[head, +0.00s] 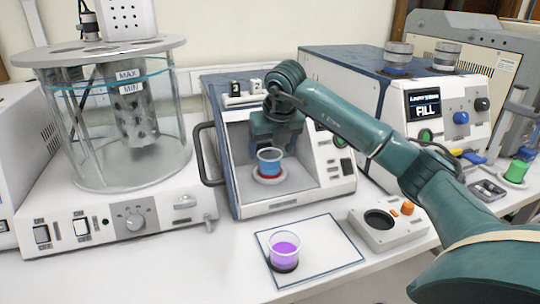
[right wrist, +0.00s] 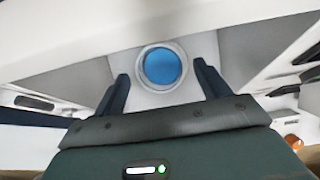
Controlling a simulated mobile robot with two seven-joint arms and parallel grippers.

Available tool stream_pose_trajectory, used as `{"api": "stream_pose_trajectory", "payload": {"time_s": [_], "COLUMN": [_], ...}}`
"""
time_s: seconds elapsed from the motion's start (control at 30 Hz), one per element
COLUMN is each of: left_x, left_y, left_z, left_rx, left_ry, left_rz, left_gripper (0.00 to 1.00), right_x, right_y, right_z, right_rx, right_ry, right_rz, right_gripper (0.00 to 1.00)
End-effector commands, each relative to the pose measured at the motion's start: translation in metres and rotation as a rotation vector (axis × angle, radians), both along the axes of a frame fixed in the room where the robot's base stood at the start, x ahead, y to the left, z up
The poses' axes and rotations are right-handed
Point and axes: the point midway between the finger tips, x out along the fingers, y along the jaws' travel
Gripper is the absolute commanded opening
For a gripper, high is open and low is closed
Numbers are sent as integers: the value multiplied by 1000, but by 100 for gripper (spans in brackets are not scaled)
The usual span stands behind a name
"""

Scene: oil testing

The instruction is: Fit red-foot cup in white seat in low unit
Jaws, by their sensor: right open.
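The red-foot cup (head: 269,157) stands upright inside the low unit (head: 300,197), with blue liquid in it and its red foot low down. It appears to sit within the ring of the white seat (head: 270,180); how fully it is down in the seat I cannot tell. In the right wrist view the cup (right wrist: 163,66) shows as a blue disc inside a pale ring. My right gripper (head: 275,143) is open, just behind and above the cup in the head view. In the right wrist view its two fingers stand apart on either side of the cup. My left gripper is not in view.
A cup of purple liquid (head: 284,247) stands on the bordered mat (head: 330,246) in front. A small white device with a round well (head: 385,234) is at its right. A glass bath (head: 125,125) stands left; a blue-sided unit (head: 345,75) stands right behind my arm.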

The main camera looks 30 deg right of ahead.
Motion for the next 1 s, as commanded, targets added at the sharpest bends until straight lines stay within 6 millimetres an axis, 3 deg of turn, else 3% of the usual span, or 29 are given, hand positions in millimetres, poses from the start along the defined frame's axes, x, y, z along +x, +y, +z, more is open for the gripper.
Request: {"api": "stream_pose_trajectory", "payload": {"time_s": [0.2,0.4,1.0], "left_x": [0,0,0], "left_y": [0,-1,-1], "left_z": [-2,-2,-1], "left_rx": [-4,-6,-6], "left_ry": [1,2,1], "left_rz": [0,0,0], "left_gripper": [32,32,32], "right_x": [-17,-28,-32], "right_y": [4,7,8], "right_z": [46,72,79], "right_rx": [0,1,0], "right_ry": [-5,-2,0], "right_rz": [0,-1,-1], "right_gripper": [74,74,74]}}
